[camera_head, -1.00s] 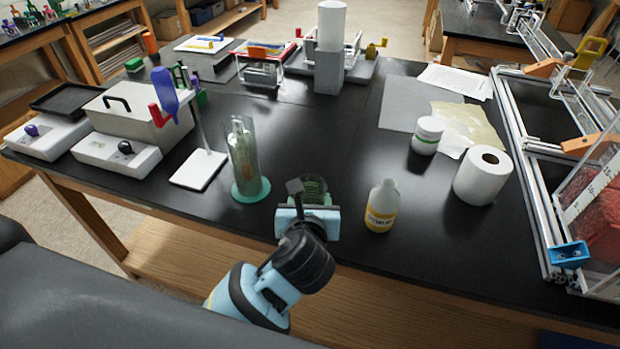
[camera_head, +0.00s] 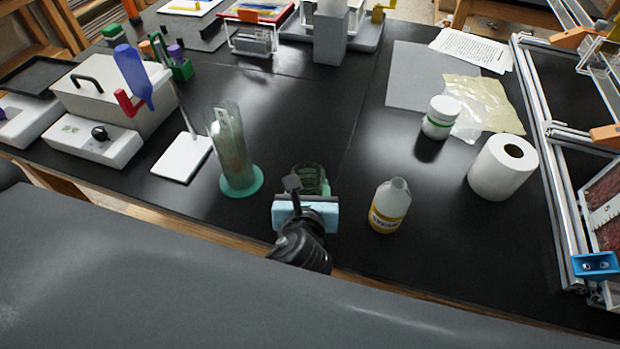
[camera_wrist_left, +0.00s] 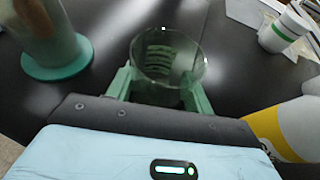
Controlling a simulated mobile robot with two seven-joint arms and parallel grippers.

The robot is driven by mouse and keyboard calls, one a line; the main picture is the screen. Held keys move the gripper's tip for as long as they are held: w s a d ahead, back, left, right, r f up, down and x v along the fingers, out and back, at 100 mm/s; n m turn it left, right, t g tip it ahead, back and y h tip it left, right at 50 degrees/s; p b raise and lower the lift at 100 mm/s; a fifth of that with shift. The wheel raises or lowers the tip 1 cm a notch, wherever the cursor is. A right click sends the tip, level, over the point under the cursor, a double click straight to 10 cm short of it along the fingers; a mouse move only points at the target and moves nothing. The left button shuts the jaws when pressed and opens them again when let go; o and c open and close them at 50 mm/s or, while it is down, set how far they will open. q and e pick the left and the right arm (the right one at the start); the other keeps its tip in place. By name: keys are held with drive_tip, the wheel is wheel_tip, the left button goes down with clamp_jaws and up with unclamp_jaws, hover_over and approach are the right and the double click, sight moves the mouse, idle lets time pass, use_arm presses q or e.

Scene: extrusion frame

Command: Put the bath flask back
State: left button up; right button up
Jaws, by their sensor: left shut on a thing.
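My left gripper (camera_head: 306,196) is near the front edge of the black bench, shut on a clear glass vessel (camera_head: 312,176), which looks like the bath flask. In the left wrist view its round rim and curved wall (camera_wrist_left: 168,62) show between the green fingers (camera_wrist_left: 160,95). The gripper body hides its lower part, so I cannot tell whether it touches the bench. A white box with a dark-handled lid (camera_head: 105,92) and a front knob, possibly the bath, stands at the left. My right gripper is not in view.
A tall glass cylinder on a green base (camera_head: 240,182) stands left of the gripper. A yellow-labelled bottle (camera_head: 390,207) stands close on its right. A stand with a white base (camera_head: 182,158), a paper roll (camera_head: 502,167) and a white jar (camera_head: 440,117) are farther off. The bench middle is clear.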

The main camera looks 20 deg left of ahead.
use_arm(q)
drive_tip(key=shift+w+f, duration=0.1)
drive_tip(key=shift+f, duration=0.35)
drive_tip(key=shift+r, duration=0.15)
drive_tip(key=shift+s+r, duration=0.15)
drive_tip(key=shift+s, duration=0.3)
drive_tip(key=o, duration=1.1)
drive_tip(key=shift+w, duration=0.2)
drive_tip(key=shift+s, duration=0.1)
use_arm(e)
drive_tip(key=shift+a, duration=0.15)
